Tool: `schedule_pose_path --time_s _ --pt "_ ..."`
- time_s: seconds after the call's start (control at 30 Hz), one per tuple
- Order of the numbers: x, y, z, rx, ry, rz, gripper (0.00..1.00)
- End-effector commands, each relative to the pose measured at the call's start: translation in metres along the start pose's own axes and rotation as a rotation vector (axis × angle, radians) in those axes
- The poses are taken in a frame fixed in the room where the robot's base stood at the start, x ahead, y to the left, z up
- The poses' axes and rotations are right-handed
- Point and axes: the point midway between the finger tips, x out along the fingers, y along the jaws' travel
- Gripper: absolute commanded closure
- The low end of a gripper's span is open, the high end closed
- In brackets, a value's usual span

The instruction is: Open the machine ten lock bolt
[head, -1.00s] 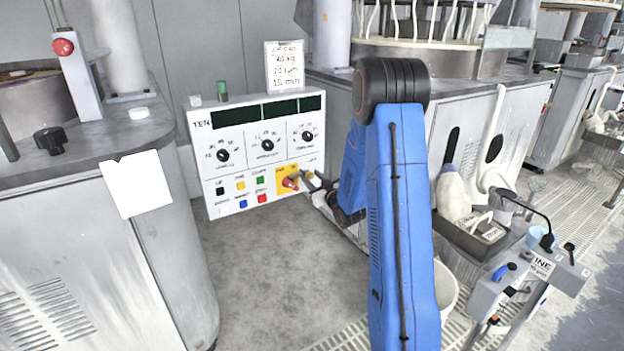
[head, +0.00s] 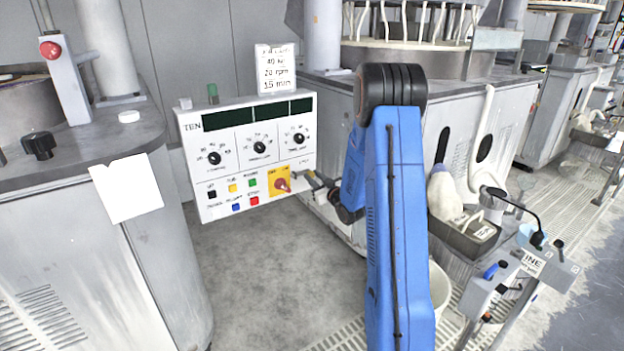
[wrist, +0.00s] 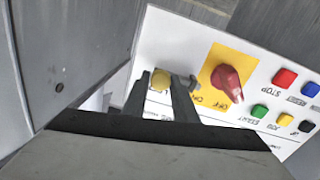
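The white machine ten control panel (head: 188,147) hangs left of my arm in the head view. My gripper (head: 312,180) is at its lower right edge, just right of the red rotary switch (head: 283,184) on a yellow plate. In the wrist view the panel appears turned over. A grey metal bracket (wrist: 186,82) sits by the right finger. I cannot tell whether either finger touches the knob.
Coloured buttons (wrist: 285,78) lie right of the red switch (wrist: 228,82) in the wrist view. A grey machine cabinet (head: 90,250) stands left and another (head: 455,130) behind my arm. A card (head: 276,69) stands on the panel. Open floor (head: 265,270) lies below it.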

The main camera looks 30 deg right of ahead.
Motion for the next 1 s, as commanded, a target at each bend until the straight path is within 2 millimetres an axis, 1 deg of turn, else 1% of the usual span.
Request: schedule_pose_path --time_s 0.03,0.07,0.37,0.47,0.57,0.67,1.0 --pt "0.0 0.003 0.0 0.0 0.001 0.006 0.64" --pt "0.0 0.003 0.0 0.0 0.001 0.006 0.57" --pt "-0.001 0.002 0.0 0.0 0.0 0.003 0.57" --pt "-0.005 0.002 0.0 0.0 0.0 0.004 0.57" --pt "-0.017 0.002 0.0 0.0 0.0 0.004 0.57" --pt "-0.033 0.002 0.0 0.001 -0.002 0.004 0.57" --pt "-0.102 0.003 0.0 0.0 -0.001 0.006 0.57"
